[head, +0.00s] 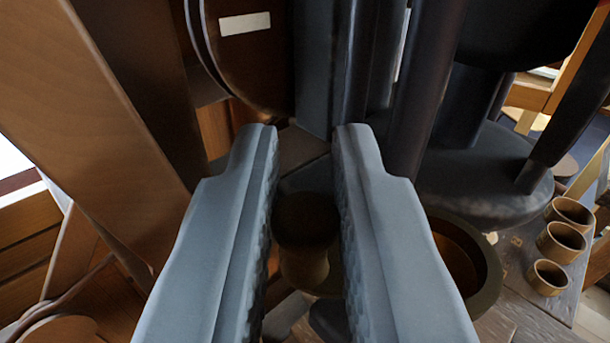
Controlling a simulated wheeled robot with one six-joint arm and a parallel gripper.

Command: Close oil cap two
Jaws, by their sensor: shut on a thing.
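My gripper (305,140) reaches forward with two grey-blue fingers, spread by the width of a dark brown turned knob (305,245) between them. The fingers are shut on this knob, which has a wide rounded top and a narrower waist. It may be an oil cap, but I see no number on it. The fingers hide its sides, and its lower end is in shadow, so I cannot tell how it sits on what is below.
A dark ring-shaped opening (478,265) lies just right of the right finger. Several small brown cups (562,240) stand on the bench at right. Dark posts (425,90) and a round base (480,185) crowd ahead. A wooden beam (105,80) crosses the left.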

